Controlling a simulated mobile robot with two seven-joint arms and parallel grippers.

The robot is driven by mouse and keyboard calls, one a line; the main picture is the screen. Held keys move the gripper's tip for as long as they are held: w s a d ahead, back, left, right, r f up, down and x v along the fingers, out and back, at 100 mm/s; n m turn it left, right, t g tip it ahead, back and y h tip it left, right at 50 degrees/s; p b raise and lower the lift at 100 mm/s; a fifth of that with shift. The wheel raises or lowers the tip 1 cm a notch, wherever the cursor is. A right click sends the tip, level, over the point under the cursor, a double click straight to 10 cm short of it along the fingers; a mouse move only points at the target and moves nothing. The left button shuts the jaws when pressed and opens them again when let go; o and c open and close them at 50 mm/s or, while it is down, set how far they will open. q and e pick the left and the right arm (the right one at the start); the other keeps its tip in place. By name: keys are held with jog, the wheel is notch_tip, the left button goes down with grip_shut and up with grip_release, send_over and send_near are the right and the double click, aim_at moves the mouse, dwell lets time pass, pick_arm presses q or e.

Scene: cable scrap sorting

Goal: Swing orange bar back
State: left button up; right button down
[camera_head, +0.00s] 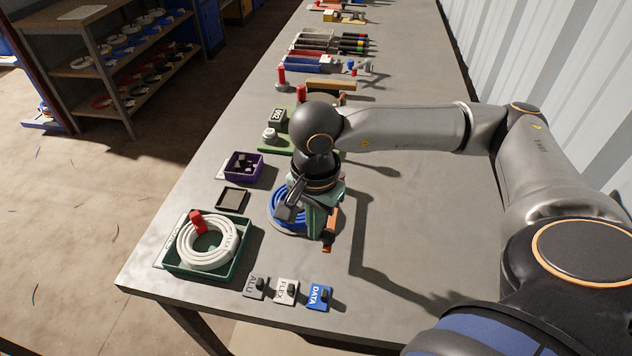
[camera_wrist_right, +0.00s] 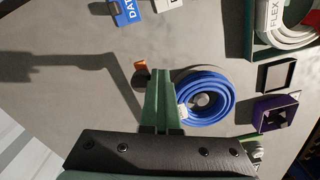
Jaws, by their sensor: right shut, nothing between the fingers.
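The orange bar (camera_head: 330,232) shows as a short orange piece beside my right gripper, on the side away from the blue coil. In the right wrist view its orange end (camera_wrist_right: 141,66) sticks out just left of the fingertips. The rest of it is hidden behind the fingers. My right gripper (camera_head: 317,230) points down with its green fingers shut and empty; they also show in the right wrist view (camera_wrist_right: 162,85). I cannot tell whether they touch the bar. A blue cable coil (camera_head: 281,212) lies right beside the fingers. My left gripper is not in view.
A green tray (camera_head: 172,266) holds a white FLEX coil (camera_head: 208,241) with a red piece on it. ALU, FLEX and DATA tags (camera_head: 319,295) stand near the front edge. A purple box (camera_head: 243,167) and a dark square tray (camera_head: 233,200) lie left. The table's right side is clear.

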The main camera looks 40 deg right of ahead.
jog(key=shift+f, duration=0.1)
jog(key=shift+w+a+b, duration=0.1)
jog(key=shift+b, duration=0.2)
jog(key=shift+w+a, duration=0.15)
jog(key=shift+w, duration=0.05)
notch_tip(320, 180, up, 6)
jog(key=p, duration=0.3)
jog(key=shift+a, duration=0.1)
dwell(0.5)
